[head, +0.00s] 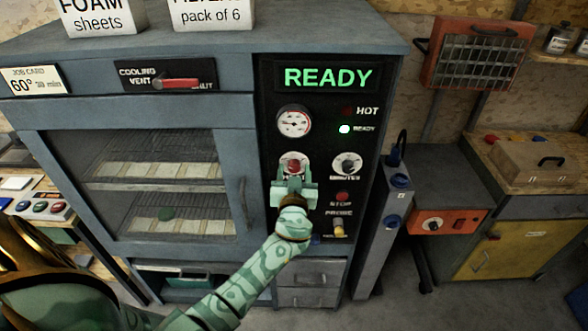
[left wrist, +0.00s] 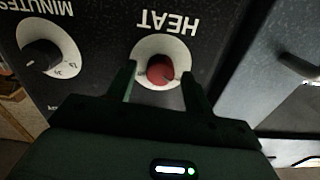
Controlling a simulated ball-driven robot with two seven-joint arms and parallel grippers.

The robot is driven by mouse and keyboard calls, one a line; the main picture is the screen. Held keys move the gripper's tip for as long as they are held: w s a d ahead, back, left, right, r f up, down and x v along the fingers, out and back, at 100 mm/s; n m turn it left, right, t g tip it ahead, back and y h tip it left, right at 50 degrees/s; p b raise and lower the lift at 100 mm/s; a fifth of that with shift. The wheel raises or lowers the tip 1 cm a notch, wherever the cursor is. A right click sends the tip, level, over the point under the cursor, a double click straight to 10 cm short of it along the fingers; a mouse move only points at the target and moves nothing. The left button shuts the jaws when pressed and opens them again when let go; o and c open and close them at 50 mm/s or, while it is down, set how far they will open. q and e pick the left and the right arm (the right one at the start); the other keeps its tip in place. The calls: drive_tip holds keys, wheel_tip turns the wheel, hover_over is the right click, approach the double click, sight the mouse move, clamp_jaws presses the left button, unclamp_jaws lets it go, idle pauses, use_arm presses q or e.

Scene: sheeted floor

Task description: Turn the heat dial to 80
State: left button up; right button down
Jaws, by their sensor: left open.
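The heat dial (head: 294,167) is a red knob on a white round scale on the black control panel (head: 268,110). In the left wrist view the red heat dial (left wrist: 160,68) shows upside down under the word HEAT; its scale numbers are too small to read. My left gripper (head: 293,183) is in front of the dial, partly covering its lower side. In the left wrist view the two fingers of my left gripper (left wrist: 162,85) stand open, one on each side of the dial, with gaps to the knob. I cannot tell whether they touch the panel. My right gripper is not in view.
The minutes dial (head: 347,165) is close on the right. A gauge (head: 294,121) and a READY display (head: 328,77) are above. The stop button (head: 342,197) and a yellow-tipped knob (head: 338,227) are below. The oven door handle (head: 243,203) stands out to the left.

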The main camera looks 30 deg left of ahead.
use_arm(q)
drive_tip(key=c, duration=1)
